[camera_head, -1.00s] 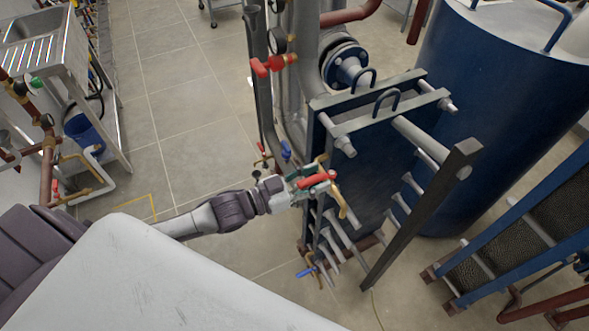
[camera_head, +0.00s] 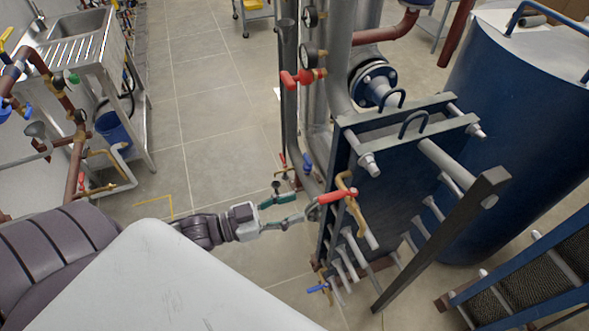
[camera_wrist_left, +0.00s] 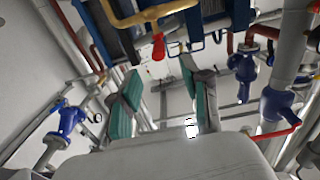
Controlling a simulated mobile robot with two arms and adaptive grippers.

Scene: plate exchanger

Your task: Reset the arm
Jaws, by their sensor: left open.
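My left gripper (camera_head: 293,210) is open, its green-padded fingers spread apart with nothing seen between them. In the head view it is just left of a red valve handle (camera_head: 337,195) on a brass pipe (camera_head: 352,208) at the plate exchanger (camera_head: 385,185). In the left wrist view the two green finger pads (camera_wrist_left: 160,100) stand wide apart. The red handle (camera_wrist_left: 158,46) hangs beyond them, below a brass pipe (camera_wrist_left: 150,14). My right gripper is in neither view.
Grey vertical pipes with gauges and another red handle (camera_head: 302,78) stand behind the gripper. A large blue tank (camera_head: 530,130) is at the right. The tiled floor (camera_head: 215,110) between is clear.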

